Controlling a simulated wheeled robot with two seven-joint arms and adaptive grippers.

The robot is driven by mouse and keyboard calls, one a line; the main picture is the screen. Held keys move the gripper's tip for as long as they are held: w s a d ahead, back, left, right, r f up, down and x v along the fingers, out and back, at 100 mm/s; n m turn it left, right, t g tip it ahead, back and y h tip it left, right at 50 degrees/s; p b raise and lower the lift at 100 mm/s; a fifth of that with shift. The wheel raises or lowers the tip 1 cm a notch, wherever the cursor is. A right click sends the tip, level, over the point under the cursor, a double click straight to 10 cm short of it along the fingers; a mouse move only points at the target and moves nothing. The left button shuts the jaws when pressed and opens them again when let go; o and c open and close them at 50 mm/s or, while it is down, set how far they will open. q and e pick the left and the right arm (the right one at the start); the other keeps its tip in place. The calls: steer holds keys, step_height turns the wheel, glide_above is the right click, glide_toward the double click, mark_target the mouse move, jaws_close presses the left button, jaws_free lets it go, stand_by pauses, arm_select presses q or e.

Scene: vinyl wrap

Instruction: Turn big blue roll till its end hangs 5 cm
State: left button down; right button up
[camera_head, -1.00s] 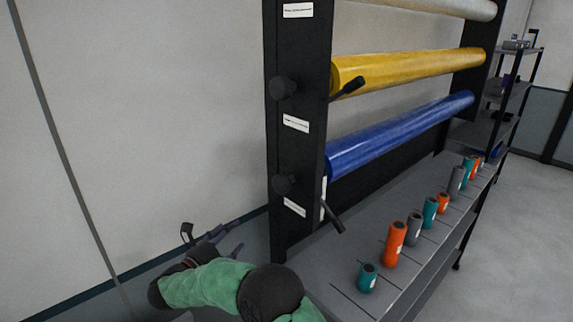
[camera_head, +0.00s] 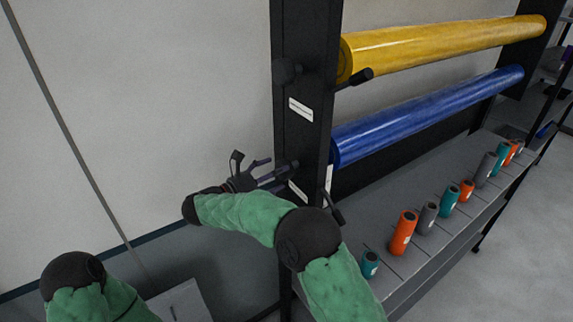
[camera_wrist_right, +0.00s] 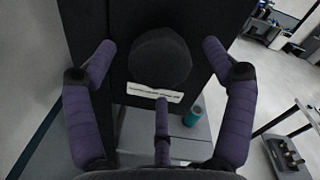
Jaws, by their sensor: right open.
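The big blue roll (camera_head: 430,112) lies level on the black rack (camera_head: 303,130), below the yellow roll. No hanging end shows. A dark lever (camera_head: 335,210) sits near its close end. My right gripper (camera_head: 280,168) is beside the rack's outer face at the height of the blue roll's knob, which its fingers largely hide there. In the right wrist view the round black knob (camera_wrist_right: 160,58) is between the open purple fingers of the gripper (camera_wrist_right: 160,48), with clear gaps on both sides. My left gripper is out of view.
The yellow roll (camera_head: 440,45) is above. Several small orange, grey and teal rolls stand on the shelf (camera_head: 400,265) in front. A label (camera_wrist_right: 155,93) is under the knob. The pale wall is at the left, with open floor at the right.

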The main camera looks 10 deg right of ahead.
steer(key=shift+p+x, duration=0.45)
steer(key=shift+x, duration=1.3)
steer(key=shift+a, duration=0.1)
steer(key=shift+r, duration=0.1)
steer(key=c, duration=1.2)
